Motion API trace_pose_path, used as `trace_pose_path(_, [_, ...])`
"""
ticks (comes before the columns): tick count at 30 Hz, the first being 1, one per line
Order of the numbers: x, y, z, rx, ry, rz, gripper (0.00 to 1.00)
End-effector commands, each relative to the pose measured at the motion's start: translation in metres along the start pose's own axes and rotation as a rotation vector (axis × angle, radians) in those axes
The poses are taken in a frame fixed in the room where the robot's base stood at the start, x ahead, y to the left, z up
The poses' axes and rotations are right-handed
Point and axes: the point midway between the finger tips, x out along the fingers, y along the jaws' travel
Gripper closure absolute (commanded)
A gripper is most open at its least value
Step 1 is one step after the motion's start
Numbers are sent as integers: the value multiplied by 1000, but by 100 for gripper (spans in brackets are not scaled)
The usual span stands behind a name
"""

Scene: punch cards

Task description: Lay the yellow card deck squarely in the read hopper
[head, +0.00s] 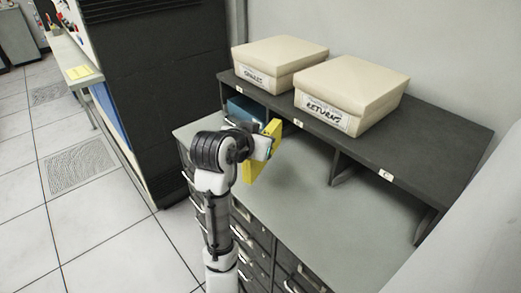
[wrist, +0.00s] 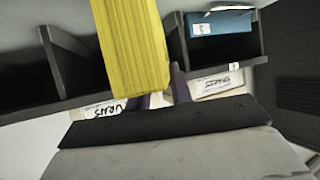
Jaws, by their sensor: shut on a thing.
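The yellow card deck (head: 273,130) is held in my gripper (head: 263,148) in front of the left cubby of the dark shelf unit. In the head view it stands tilted on edge, and the gripper hides its middle. In the wrist view the deck (wrist: 134,45) fills the upper middle, with the finger ends (wrist: 165,92) at its lower end. The gripper is shut on it. The deck looks clear of the shelf, but the exact gap cannot be told. I cannot make out the read hopper in either view.
The dark shelf unit (head: 446,153) stands on a grey counter (head: 300,205) above drawers. A blue deck (head: 243,109) lies in its left cubby. Two lidded boxes, one marked RETURNS (head: 350,95), sit on top. A tall black cabinet (head: 160,100) stands left. Floor at left is open.

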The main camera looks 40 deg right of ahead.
Motion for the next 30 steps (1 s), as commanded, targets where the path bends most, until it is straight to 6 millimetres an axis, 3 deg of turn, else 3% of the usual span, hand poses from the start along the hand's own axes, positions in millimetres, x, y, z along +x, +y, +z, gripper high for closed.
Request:
trace_pose_path(5, [2, 0, 5, 0, 2, -1, 100])
trace_pose_path(13, [17, 0, 32, -1, 1, -1, 100])
trace_pose_path(26, [20, 0, 38, 1, 3, -1, 100])
trace_pose_path(27, [20, 0, 38, 1, 1, -1, 74])
trace_pose_path(30, [20, 0, 38, 1, 1, -1, 61])
